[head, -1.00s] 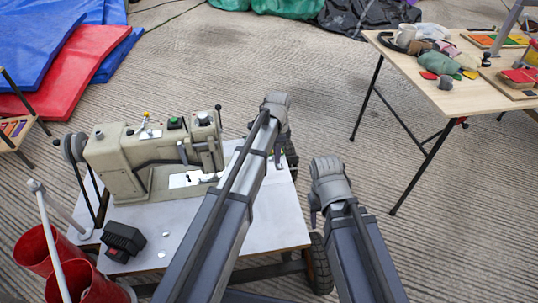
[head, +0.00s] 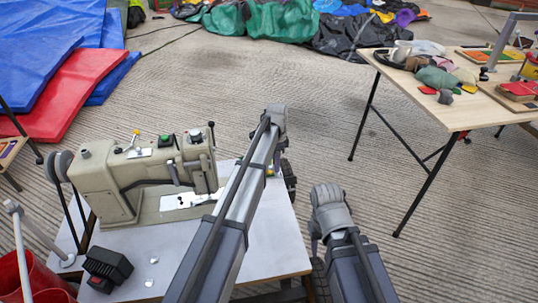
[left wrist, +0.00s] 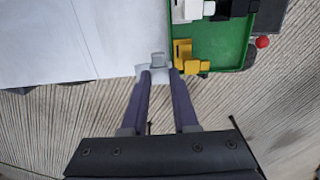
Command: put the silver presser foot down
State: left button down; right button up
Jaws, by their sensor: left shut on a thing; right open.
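The silver presser foot (left wrist: 157,61) shows in the left wrist view at the tips of my left gripper (left wrist: 160,73), which is shut on it. It is held by the left edge of a green tray (left wrist: 218,48); I cannot tell whether it touches anything below. In the head view my left gripper (head: 283,150) is over the right side of the white sewing table, and its arm hides most of the tray. My right gripper (head: 318,230) is open and empty, right of the table; its fingers are partly hidden.
The tray holds a yellow foot (left wrist: 187,58), a white piece (left wrist: 188,10) and a black piece (left wrist: 232,8). A beige sewing machine (head: 105,185) stands on the white table (head: 185,240), with a black box (head: 107,268) in front. A cluttered wooden table (head: 437,103) stands at right.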

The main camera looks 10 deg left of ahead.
pick_arm(q)
jog(key=w+a, duration=0.1)
jog(key=w, duration=0.2)
jog(key=w+a, duration=0.1)
jog(key=w, duration=0.2)
jog(key=w+a, duration=0.2)
jog(key=w, duration=0.1)
jog(key=shift+w, duration=0.3)
jog(key=shift+f, duration=0.15)
notch_tip(320, 180, down, 4)
jog(key=b, duration=0.3)
jog(key=shift+r+b, duration=0.25)
jog(key=shift+b, duration=0.15)
jog(key=shift+r, duration=0.1)
jog(key=c, duration=1)
grip_release()
jog(key=shift+o, duration=0.2)
jog(key=shift+r+p, duration=0.2)
jog(key=shift+p, duration=0.1)
